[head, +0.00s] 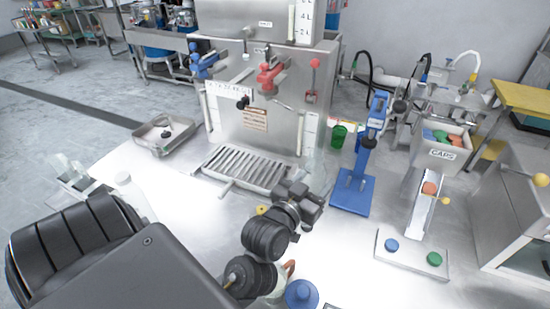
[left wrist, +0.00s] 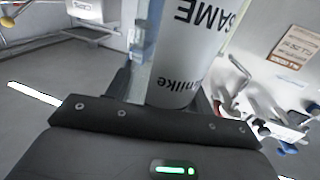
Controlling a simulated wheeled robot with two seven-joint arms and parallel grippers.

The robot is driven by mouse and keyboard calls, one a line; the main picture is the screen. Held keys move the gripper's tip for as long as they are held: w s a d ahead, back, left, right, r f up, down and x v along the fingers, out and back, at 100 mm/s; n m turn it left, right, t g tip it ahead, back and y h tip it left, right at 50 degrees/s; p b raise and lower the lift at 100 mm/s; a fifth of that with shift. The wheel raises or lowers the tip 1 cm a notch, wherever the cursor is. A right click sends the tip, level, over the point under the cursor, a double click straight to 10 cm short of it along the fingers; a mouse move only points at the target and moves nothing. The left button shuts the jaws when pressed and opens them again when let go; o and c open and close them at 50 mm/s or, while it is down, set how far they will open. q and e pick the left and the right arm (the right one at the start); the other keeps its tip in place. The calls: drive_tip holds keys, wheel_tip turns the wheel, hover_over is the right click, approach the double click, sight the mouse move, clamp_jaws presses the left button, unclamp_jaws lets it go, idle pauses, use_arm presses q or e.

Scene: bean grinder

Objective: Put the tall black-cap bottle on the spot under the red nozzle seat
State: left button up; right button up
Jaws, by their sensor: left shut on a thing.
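My left gripper (head: 303,197) is in front of the machine, near the right front corner of its slatted grate (head: 243,166). It is shut on a white bottle with dark lettering, which fills the space between the fingers in the left wrist view (left wrist: 187,55). Its cap is out of that picture, so I cannot tell its colour. In the head view, a pale upright shape just beyond the gripper seems to be this bottle, barely distinct from the steel behind. The red nozzle seat (head: 270,77) is on the machine's front, above the grate. My right gripper is not in view.
A blue stand (head: 352,190) is close to the right of my gripper. A green cup (head: 338,136) is behind it. A metal tray (head: 163,134) is left of the machine. A plate with blue and green buttons (head: 412,257) is at the right. A blue round object (head: 301,294) is in front.

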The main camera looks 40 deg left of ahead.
use_arm(q)
drive_tip(key=s+a+f+n+g+y+b, duration=0.1)
drive_tip(key=s+a+n+y, duration=0.2)
drive_tip(key=a, duration=0.5)
drive_tip(key=s+a+n+g+y, duration=0.1)
drive_tip(key=s+a+n+y, duration=0.1)
drive_tip(key=a+y, duration=0.45)
drive_tip(key=w+a+f+h, duration=0.1)
drive_tip(key=w+a, duration=0.4)
drive_tip(key=w, duration=0.3)
drive_tip(key=w+a+f+h, duration=0.1)
drive_tip(key=w+a+f, duration=0.1)
drive_tip(key=w+a, duration=0.3)
drive_tip(key=w, duration=0.3)
drive_tip(key=shift+f, duration=0.3)
drive_tip(key=shift+f, duration=0.6)
drive_tip(key=o, duration=1)
drive_tip(key=shift+c, duration=0.2)
